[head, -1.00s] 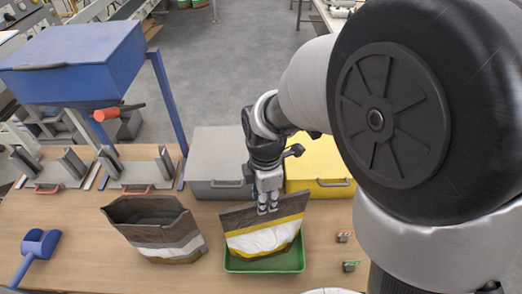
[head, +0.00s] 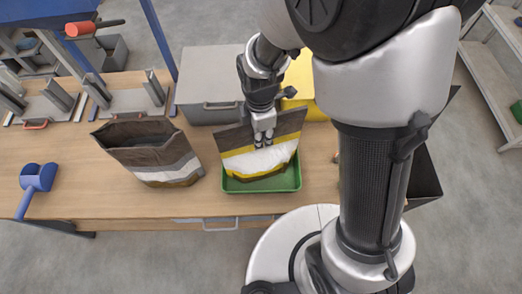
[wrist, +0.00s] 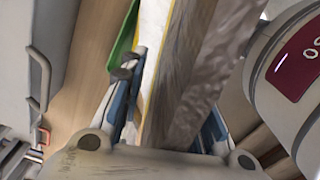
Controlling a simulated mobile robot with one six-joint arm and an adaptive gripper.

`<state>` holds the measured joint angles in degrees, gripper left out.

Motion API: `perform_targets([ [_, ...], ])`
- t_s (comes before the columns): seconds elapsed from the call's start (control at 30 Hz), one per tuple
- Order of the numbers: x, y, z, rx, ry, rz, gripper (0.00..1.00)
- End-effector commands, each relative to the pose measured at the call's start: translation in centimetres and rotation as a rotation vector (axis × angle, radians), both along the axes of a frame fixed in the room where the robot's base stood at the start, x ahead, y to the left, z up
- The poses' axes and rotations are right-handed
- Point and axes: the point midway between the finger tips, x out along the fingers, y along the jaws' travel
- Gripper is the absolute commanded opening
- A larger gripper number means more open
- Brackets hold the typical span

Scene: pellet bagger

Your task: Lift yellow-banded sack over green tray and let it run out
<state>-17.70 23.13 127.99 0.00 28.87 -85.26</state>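The yellow-banded sack (head: 285,143), brown with a white middle and yellow stripes, stands tilted at the green tray (head: 262,187) in the head view. Its lower edge is within the tray's outline; whether it touches the tray floor I cannot tell. My gripper (head: 263,138) is at the sack's upper middle. In the wrist view the sack (wrist: 195,75) runs between the two fingers of my gripper (wrist: 168,105), which appear closed on its wall. A strip of the green tray (wrist: 122,38) shows beside it. The sack's mouth is hidden, and I see no pellets running out.
A second, open brown sack (head: 150,150) with white and ochre bands stands to the left on the table (head: 120,203). A grey box (head: 209,85) and a yellow box (head: 305,88) stand behind. A blue scoop (head: 37,182) lies far left.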

Motion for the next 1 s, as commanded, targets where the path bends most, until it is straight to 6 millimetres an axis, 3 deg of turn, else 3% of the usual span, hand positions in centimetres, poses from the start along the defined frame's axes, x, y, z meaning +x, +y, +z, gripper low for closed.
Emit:
perform_targets([
  [0.47, 0.00, 0.00, 0.06, 0.000, 0.000, 0.000, 0.01],
  [1.0, -0.12, -0.04, 0.01, -0.001, 0.004, 0.000, 0.00],
])
